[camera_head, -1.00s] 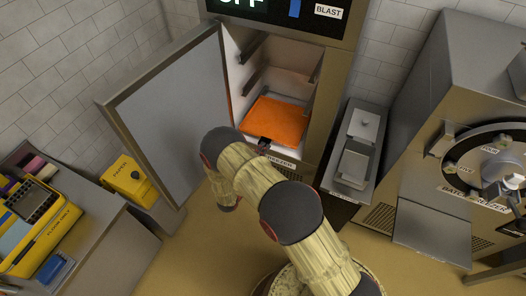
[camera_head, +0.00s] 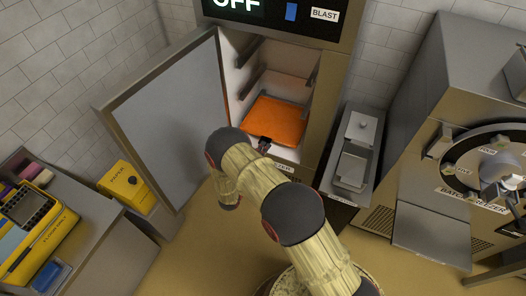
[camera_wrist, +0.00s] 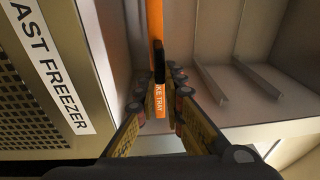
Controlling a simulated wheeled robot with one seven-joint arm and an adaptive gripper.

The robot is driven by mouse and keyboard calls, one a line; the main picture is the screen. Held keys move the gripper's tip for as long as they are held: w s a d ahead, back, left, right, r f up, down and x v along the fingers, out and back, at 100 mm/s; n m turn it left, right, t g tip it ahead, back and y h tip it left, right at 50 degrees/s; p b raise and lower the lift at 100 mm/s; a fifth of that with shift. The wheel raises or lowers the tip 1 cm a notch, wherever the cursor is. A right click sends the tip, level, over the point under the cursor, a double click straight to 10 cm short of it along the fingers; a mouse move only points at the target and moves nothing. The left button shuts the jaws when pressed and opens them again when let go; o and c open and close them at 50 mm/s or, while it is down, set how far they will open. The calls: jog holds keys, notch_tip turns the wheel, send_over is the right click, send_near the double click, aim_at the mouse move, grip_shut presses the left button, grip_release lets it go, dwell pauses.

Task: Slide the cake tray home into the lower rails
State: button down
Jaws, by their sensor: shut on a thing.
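The orange cake tray (camera_head: 275,120) lies flat low inside the open freezer cabinet (camera_head: 330,120), its front edge near the opening. It shows edge-on in the wrist view (camera_wrist: 155,25), with a black handle (camera_wrist: 158,60) and a label at its front. My gripper (camera_wrist: 160,98) is shut on the front of the tray; in the head view (camera_head: 264,143) it is at the tray's front edge. The lower rails under the tray are hidden. Higher rails (camera_head: 252,83) show bare on the cabinet walls.
The freezer door (camera_head: 170,110) stands open at the left of my arm. A yellow box (camera_head: 128,185) and a counter (camera_head: 115,240) are farther left. A narrow steel unit with lidded wells (camera_head: 355,150) stands close on the right, then a large machine (camera_head: 450,130).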

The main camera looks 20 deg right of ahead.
aim_at(268, 141)
jog(key=shift+w+d, duration=0.35)
jog(key=shift+w, duration=0.15)
jog(key=shift+w+d, duration=0.2)
jog(key=shift+w, duration=0.05)
jog(key=shift+w+d, duration=0.2)
jog(key=shift+w, duration=0.05)
jog(key=shift+w+d+b, duration=0.2)
jog(key=shift+w+b, duration=0.1)
jog(key=shift+w+d, duration=0.35)
jog(key=shift+w, duration=0.1)
jog(key=c, duration=1.9)
grip_release()
jog(key=shift+o, duration=0.4)
jog(key=shift+s, duration=0.1)
